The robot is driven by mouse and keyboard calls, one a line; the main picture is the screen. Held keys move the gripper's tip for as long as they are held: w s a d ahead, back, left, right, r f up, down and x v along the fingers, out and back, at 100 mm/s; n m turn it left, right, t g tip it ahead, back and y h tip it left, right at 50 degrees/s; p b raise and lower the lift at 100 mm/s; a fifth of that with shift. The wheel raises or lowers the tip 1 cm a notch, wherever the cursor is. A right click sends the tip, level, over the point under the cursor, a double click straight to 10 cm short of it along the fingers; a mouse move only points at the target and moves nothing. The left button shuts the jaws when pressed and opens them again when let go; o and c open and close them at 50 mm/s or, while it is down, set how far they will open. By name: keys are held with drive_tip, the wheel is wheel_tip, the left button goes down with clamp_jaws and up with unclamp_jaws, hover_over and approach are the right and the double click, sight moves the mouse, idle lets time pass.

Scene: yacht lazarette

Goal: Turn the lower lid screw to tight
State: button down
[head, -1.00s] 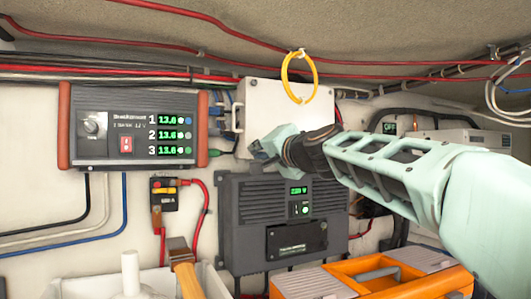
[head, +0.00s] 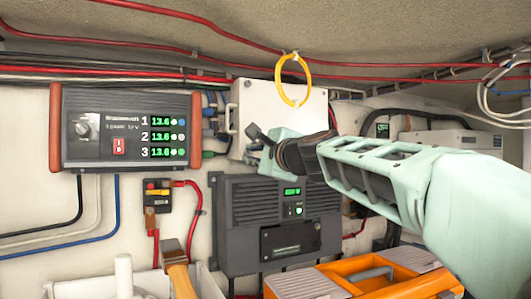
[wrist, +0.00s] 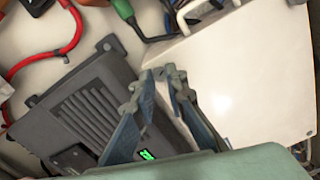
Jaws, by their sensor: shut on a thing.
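The white box with its pale lid (head: 262,104) hangs on the wall at the centre of the head view. Its lid (wrist: 245,85) fills the right of the wrist view. My gripper (head: 251,133) is at the lower left part of the lid. In the wrist view its two fingertips (wrist: 159,76) come close together at the lid's lower corner, shut on the small lower lid screw. The screw itself is hidden behind the fingers, so its turn angle cannot be read.
A dark grey vented unit (head: 240,205) sits just below the box. A control panel (head: 125,128) with green digits is on the left, with cables beside it. A yellow ring (head: 291,80) hangs in front of the lid's top. An orange case (head: 375,278) is below.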

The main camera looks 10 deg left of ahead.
sight(247, 115)
drive_tip(key=m+p, duration=0.1)
drive_tip(key=m, duration=0.4)
drive_tip(key=shift+m, duration=0.3)
idle(0.4)
drive_tip(key=c, duration=1.9)
unclamp_jaws()
drive_tip(key=shift+c, duration=0.2)
drive_tip(key=shift+r, duration=5)
